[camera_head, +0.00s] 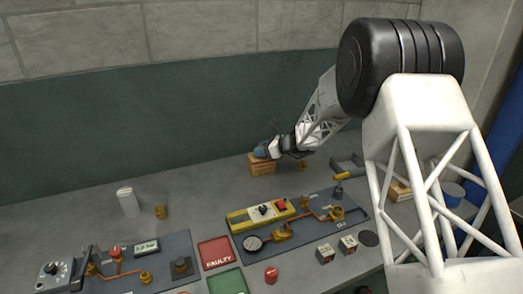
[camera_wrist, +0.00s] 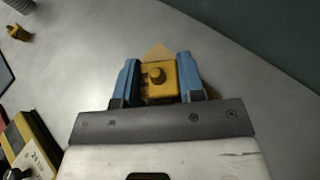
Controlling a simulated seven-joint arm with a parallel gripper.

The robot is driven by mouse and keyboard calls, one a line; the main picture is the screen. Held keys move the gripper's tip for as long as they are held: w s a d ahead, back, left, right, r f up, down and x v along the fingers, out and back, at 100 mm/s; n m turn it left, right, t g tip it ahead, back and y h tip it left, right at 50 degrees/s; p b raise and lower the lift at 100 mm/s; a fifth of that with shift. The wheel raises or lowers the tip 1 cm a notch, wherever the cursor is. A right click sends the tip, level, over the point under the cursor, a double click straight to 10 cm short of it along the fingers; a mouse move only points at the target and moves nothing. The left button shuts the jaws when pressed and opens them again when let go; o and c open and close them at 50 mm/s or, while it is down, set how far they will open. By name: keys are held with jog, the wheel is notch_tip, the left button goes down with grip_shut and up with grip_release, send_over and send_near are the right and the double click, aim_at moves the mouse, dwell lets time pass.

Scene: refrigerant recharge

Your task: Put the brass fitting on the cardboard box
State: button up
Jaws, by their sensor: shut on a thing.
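My gripper (camera_head: 262,152) is at the back of the bench, at or just above the top of a small cardboard box (camera_head: 262,168). In the wrist view the blue fingers of my gripper (camera_wrist: 157,82) are shut on a yellow-brown brass fitting (camera_wrist: 158,78) with a round knob on its face. A tan corner, likely of the box (camera_wrist: 156,52), shows beyond the fitting. Whether the fitting touches the box cannot be told. In the head view my gripper hides the held fitting.
A yellow device (camera_head: 262,213) and copper piping lie on a dark board in front. A red tray (camera_head: 215,252) is nearer.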

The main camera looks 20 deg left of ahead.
jog(key=shift+f, duration=0.15)
jog(key=o, duration=1)
jog(key=v, duration=1.2)
jog(key=shift+d, duration=0.1)
dwell(0.4)
